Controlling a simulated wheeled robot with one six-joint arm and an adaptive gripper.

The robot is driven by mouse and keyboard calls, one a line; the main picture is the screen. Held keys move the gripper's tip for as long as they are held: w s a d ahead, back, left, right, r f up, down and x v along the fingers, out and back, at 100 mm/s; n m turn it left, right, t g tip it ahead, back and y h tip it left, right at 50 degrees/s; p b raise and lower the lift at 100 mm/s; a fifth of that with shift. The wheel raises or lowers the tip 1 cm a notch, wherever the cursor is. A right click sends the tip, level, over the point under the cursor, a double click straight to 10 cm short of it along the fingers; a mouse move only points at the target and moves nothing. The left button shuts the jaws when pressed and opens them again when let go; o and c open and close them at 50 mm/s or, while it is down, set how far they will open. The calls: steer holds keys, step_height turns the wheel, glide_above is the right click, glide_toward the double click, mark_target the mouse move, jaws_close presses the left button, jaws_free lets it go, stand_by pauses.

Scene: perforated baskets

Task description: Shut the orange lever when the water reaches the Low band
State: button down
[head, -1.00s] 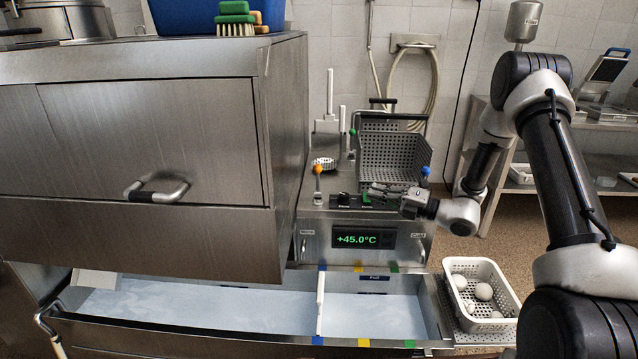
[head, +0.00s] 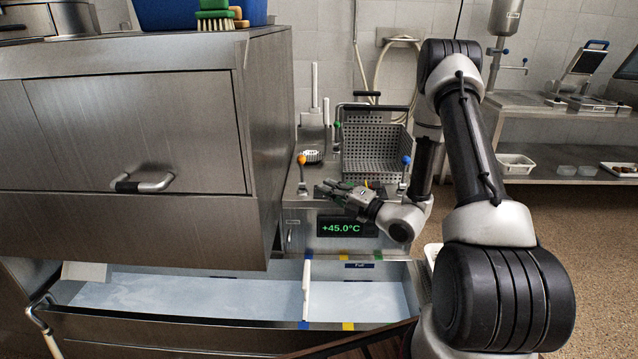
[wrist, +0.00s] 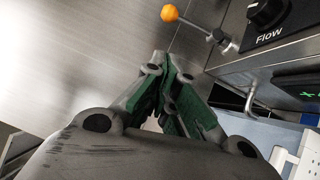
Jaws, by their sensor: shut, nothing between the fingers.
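The orange lever (head: 301,162) stands up at the left of the steel control ledge, its ball knob on top. It also shows at the top of the wrist view (wrist: 169,13). My gripper (head: 322,190) is shut and empty, to the right of the lever and below its knob, apart from it. In the wrist view my gripper's green-lined fingers (wrist: 162,62) meet below the knob. Pale water (head: 180,293) lies in the long steel basin (head: 180,325). Blue and yellow marks sit on the basin rim; I cannot read a Low band.
A blue-knobbed lever (head: 406,160) stands at the right of the ledge, before a perforated basket (head: 375,152). A Flow knob (wrist: 268,14) is right of the orange lever. The display (head: 345,227) reads +45.0°C. A white upright strip (head: 306,290) crosses the basin. A steel cabinet (head: 130,130) fills the left.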

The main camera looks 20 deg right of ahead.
mark_target(302, 172)
steer(key=w+d+x, duration=0.1)
steer(key=d+x, duration=0.1)
steer(key=x, duration=0.9)
steer(key=shift+w+r, duration=0.15)
steer(key=shift+w+d+r, duration=0.25)
steer(key=shift+w+r, duration=0.1)
steer(key=shift+w, duration=0.35)
steer(key=shift+r, duration=0.1)
